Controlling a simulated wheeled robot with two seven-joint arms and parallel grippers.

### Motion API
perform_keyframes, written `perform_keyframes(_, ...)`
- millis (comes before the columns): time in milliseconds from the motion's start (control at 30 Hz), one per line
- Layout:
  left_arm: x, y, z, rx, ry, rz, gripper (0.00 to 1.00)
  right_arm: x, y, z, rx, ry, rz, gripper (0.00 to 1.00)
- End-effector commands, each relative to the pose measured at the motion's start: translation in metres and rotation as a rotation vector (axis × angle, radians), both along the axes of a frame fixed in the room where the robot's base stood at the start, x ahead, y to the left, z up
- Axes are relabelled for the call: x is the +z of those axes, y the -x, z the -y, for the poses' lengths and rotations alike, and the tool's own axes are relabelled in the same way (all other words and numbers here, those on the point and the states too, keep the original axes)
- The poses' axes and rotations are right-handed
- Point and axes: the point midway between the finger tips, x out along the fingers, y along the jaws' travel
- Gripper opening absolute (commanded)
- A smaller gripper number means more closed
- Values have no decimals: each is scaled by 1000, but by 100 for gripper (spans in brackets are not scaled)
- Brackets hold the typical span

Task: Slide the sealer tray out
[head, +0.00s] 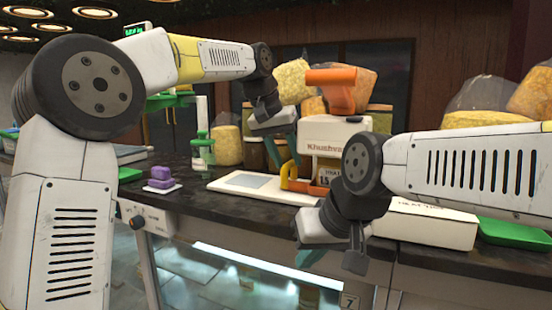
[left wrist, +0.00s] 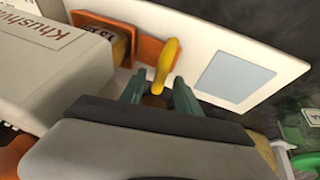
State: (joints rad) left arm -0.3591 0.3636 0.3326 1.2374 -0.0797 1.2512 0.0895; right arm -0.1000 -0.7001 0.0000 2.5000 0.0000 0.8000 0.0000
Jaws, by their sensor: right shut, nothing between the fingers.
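The white sealer (head: 335,135) stands on the counter with an orange lever (head: 332,88) on top. At its left is an orange tray front (head: 303,187) with a yellow handle (head: 285,177). A flat white plate (head: 230,181) with a grey-blue pad lies beside it. My left gripper (head: 282,150) is above the handle, fingers apart. In the left wrist view the yellow handle (left wrist: 165,66) shows just beyond the two teal fingertips, near the gap between them; contact cannot be told. My right gripper (head: 308,258) is shut and empty, in front of the counter edge.
A white lidded box (head: 430,222) and a green tray (head: 515,234) lie at the right. Purple blocks (head: 161,180) and a green-and-white device (head: 201,150) stand left. Bagged snacks fill the back. A glass display case (head: 245,275) is below the counter.

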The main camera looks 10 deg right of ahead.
Motion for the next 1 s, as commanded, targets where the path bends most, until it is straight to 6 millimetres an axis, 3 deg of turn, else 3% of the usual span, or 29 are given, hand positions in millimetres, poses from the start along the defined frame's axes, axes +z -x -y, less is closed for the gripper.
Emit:
perform_keyframes(267, -2, 0, 1, 0, -1, -1, 39, 0, 0, 0, 0, 0, 0, 0)
perform_keyframes(467, -2, 0, 1, 0, -1, -1, 1, 0, 0, 0, 0, 0, 0, 0)
perform_keyframes(500, -2, 0, 1, 0, -1, -1, 0, 0, 0, 0, 0, 0, 0, 0)
perform_keyframes(1000, -2, 0, 1, 0, 0, 0, 0, 0, 0, 0, 0, 0, 0, 0)
